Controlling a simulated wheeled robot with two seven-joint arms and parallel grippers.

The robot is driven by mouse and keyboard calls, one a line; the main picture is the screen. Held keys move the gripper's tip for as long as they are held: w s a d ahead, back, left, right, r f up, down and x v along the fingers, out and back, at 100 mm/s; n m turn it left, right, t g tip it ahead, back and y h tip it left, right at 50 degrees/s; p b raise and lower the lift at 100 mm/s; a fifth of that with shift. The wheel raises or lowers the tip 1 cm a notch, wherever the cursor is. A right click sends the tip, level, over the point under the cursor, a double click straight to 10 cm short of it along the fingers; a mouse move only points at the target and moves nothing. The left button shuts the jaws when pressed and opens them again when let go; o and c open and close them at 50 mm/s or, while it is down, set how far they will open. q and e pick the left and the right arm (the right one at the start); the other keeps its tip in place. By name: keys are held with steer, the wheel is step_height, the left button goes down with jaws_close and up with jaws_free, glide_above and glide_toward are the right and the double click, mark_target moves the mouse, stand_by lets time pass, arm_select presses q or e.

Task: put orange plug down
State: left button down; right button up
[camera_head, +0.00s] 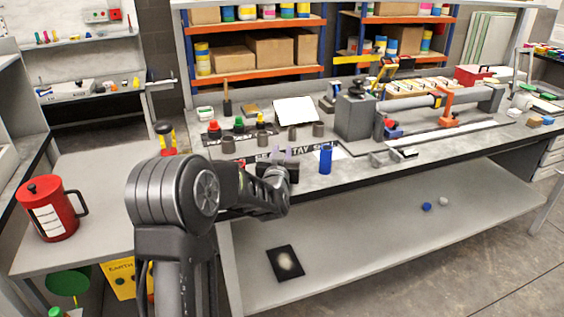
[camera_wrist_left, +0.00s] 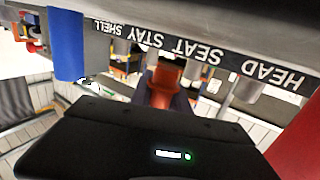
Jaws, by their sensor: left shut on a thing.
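My left arm reaches in from the bottom left of the head view. Its gripper (camera_head: 284,156) is over the front edge of the grey workbench (camera_head: 400,150). The wrist view shows the orange plug (camera_wrist_left: 166,78) in front of the dark gripper body, with the left gripper shut on it. In the head view I cannot make out the plug, as the gripper and arm hide that spot. A label strip (camera_wrist_left: 200,50) reading HEAD, SEAT, STAY, SHELL shows upside down in the wrist view. My right gripper is not in view.
A blue cylinder (camera_head: 326,159) stands right of the gripper and also shows in the wrist view (camera_wrist_left: 67,45). Several grey cylinders stand behind, including one (camera_head: 228,146). Red (camera_head: 214,131) and green (camera_head: 238,125) pieces stand at back left. A red jug (camera_head: 50,208) is far left.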

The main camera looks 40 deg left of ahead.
arm_select(q)
steer(key=shift+f, duration=1.6)
steer(key=shift+f, duration=0.15)
steer(key=c, duration=1.3)
jaws_free()
steer(key=shift+o, duration=0.2)
steer(key=shift+r, duration=0.25)
steer(key=shift+s+d+f, duration=0.1)
steer(key=shift+s+d, duration=0.1)
steer(key=shift+s, duration=0.15)
steer(key=b+v, duration=0.1)
steer(key=v, duration=1)
steer(key=shift+s, duration=0.1)
